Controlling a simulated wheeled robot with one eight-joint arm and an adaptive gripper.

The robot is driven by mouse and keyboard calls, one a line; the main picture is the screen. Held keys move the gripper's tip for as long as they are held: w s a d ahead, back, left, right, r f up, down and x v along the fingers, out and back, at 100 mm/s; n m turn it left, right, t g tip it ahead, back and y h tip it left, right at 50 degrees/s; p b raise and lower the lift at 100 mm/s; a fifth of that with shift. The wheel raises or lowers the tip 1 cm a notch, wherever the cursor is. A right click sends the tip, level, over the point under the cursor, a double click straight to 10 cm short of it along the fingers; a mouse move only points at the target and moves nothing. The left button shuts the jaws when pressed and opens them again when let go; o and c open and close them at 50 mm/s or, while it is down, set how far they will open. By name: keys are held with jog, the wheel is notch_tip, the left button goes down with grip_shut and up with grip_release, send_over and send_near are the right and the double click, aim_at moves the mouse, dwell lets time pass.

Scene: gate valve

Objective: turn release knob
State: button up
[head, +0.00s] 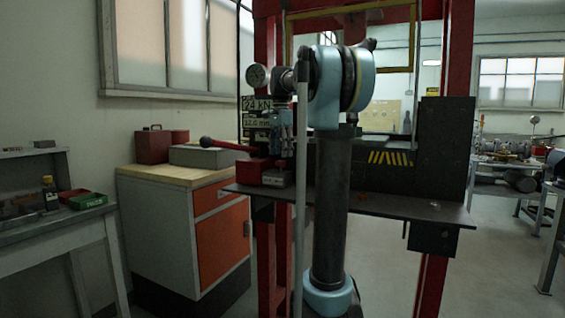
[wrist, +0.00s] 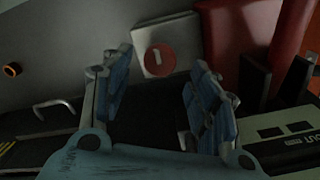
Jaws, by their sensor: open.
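A round red knob (wrist: 160,59) with a pale mark across it is set in a square light-grey plate (wrist: 146,34) in the wrist view. My gripper (wrist: 157,72) has its two blue-padded fingers apart, with nothing between them. The knob shows just beyond the gap between the fingertips and looks untouched; the exact distance is unclear. In the head view my gripper (head: 283,150) points down above a small grey block (head: 277,178) beside a red pump body (head: 256,170) on the dark press table. The knob cannot be made out in the head view.
A pressure gauge (head: 257,77) and number displays (head: 257,113) are close by. The red press frame (head: 430,285) surrounds the dark table (head: 385,205). A wood-topped cabinet (head: 190,178) stands at left.

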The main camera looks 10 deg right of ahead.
aim_at(281, 166)
jog(key=shift+f, duration=2)
